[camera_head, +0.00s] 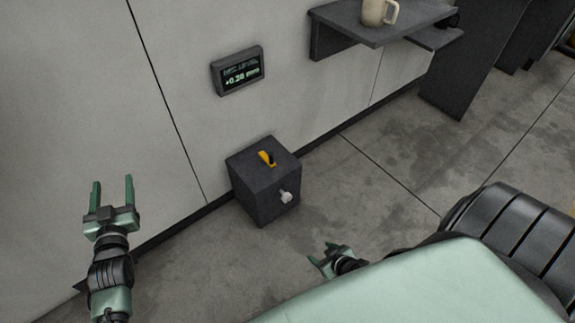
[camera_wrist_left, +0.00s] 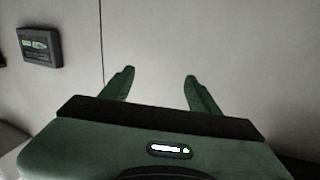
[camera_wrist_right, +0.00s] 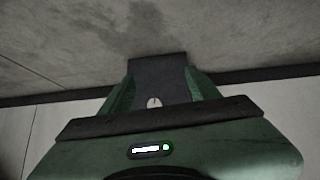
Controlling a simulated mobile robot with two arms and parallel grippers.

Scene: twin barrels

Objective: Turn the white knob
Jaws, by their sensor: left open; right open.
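The white knob (camera_head: 286,197) sticks out from the side of a dark box (camera_head: 262,190) that stands on the floor against the wall. A yellow piece with a black part (camera_head: 267,158) is on top of the box. My right gripper (camera_head: 330,252) is open, below and to the right of the knob in the head view, apart from it. In the right wrist view the knob (camera_wrist_right: 154,103) shows between the open fingers (camera_wrist_right: 160,95), with the box behind it. My left gripper (camera_head: 112,192) is open and empty at the left, well away from the box; it also shows in the left wrist view (camera_wrist_left: 160,92).
A display (camera_head: 238,72) reading about +0.28 mm hangs on the wall above the box; its first line is hard to read. A dark shelf (camera_head: 375,30) with a beige mug (camera_head: 378,12) is at the upper right. The floor (camera_head: 370,190) right of the box is clear.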

